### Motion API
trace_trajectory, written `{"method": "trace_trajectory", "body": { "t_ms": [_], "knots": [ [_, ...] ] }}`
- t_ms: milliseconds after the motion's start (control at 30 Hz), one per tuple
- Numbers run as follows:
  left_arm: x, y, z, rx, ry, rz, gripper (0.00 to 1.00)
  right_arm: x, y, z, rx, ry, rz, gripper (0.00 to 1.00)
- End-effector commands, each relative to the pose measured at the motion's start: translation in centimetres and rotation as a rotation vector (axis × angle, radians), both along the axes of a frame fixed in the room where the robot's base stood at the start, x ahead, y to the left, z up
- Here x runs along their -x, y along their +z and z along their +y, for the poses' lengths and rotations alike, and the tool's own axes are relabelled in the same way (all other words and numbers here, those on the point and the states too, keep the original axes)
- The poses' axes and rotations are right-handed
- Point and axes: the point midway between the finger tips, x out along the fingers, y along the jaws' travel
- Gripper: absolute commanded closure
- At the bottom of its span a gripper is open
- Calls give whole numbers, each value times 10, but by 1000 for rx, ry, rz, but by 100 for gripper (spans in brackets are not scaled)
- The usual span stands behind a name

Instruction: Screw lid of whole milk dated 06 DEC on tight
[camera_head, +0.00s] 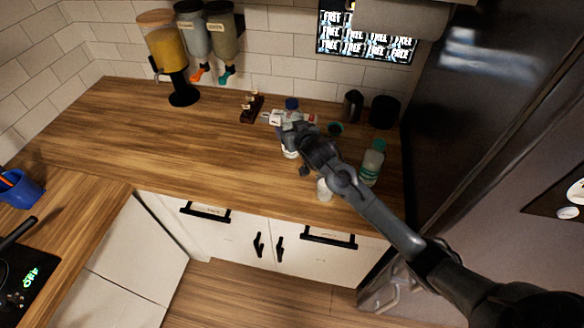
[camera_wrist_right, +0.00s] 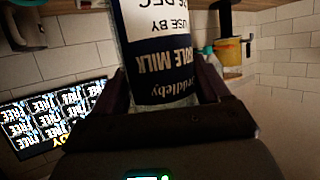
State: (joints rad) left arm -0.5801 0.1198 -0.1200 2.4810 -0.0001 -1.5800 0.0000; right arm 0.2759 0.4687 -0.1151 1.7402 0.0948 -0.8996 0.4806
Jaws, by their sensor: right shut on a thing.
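My right gripper (camera_head: 293,135) comes in from the right and is shut on a milk bottle above or on the wooden counter. In the right wrist view, the bottle (camera_wrist_right: 160,55) stands between the two fingers (camera_wrist_right: 163,92). Its dark blue and white label appears upside down, reading "WHOLE MILK" and "USE BY", with a date ending in DEC; the day is partly cut off. In the head view, a blue lid (camera_head: 291,103) shows just beyond the gripper. I cannot tell how tightly it sits. The wrist and hand hide much of the bottle. My left gripper is out of view.
A teal-lidded bottle (camera_head: 372,163) and a small white item (camera_head: 324,190) stand near my right forearm. Dark canisters (camera_head: 384,112) stand at the back right. A brown rack (camera_head: 252,108) and dispensers (camera_head: 183,90) are farther left.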

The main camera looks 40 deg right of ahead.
Motion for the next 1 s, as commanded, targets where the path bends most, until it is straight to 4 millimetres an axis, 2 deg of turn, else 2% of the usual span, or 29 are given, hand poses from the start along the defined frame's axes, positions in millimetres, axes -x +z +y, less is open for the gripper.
{"method": "trace_trajectory", "body": {
  "t_ms": [400,833,1000],
  "knots": [
    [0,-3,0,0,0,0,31,0,-54,0,0,0,-1,100],
    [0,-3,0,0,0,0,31,0,-60,0,0,-1,-2,100],
    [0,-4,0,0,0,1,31,0,-72,0,1,0,-1,100]
  ]
}}
